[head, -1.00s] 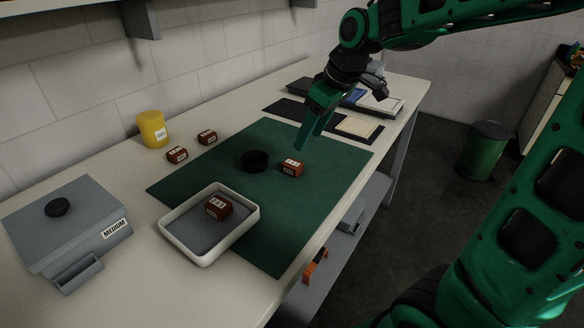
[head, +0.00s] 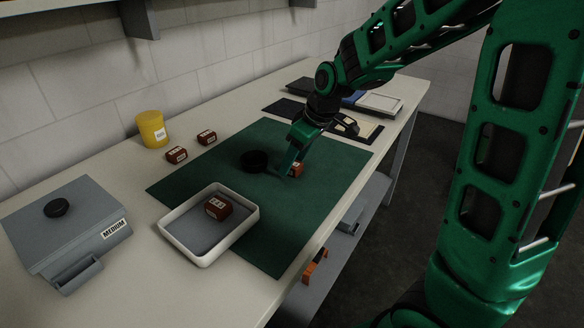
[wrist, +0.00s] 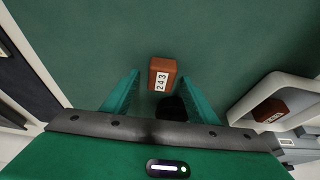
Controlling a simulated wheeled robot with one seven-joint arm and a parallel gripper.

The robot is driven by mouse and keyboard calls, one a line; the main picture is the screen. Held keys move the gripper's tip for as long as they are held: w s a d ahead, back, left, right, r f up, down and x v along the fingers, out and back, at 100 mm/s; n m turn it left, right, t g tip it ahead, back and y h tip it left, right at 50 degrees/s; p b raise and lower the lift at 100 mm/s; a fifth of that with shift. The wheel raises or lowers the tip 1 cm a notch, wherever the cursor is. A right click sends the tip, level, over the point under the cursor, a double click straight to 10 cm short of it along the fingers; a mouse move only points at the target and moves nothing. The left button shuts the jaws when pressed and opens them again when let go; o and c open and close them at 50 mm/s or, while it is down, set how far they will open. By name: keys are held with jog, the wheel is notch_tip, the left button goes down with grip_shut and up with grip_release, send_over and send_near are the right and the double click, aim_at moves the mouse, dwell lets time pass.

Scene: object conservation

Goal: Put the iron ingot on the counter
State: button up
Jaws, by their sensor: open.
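No block is plainly marked as iron. Several red-brown, ingot-like blocks with white labels are in view. One block (head: 299,169) lies on the green mat (head: 250,226), partly hidden by my gripper (head: 286,170) in the head view. In the wrist view this block (wrist: 161,75), labelled 243, shows between the tips of my open gripper (wrist: 158,84). I cannot tell how far the tips are above the mat. Another block (head: 218,207) lies in the white-rimmed tray (head: 177,241). Two more blocks (head: 176,154) (head: 206,137) lie on the pale counter (head: 135,178) behind the mat.
A black round object (head: 254,161) sits on the mat close to the gripper. A grey box labelled MEDIUM (head: 75,222) and a yellow jar (head: 152,129) stand on the left. Flat trays and a dark panel (head: 283,107) lie at the far end. Bare counter surrounds the loose blocks.

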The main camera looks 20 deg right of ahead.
grip_shut()
jog(key=shift+w+r, duration=0.1)
jog(key=shift+r, duration=0.4)
notch_tip(320, 180, up, 3)
jog(key=s+a+r, duration=0.5)
jog(key=a+r, duration=0.2)
jog(key=a, duration=0.3)
jog(key=shift+s+a, duration=0.15)
jog(key=shift+s, duration=0.2)
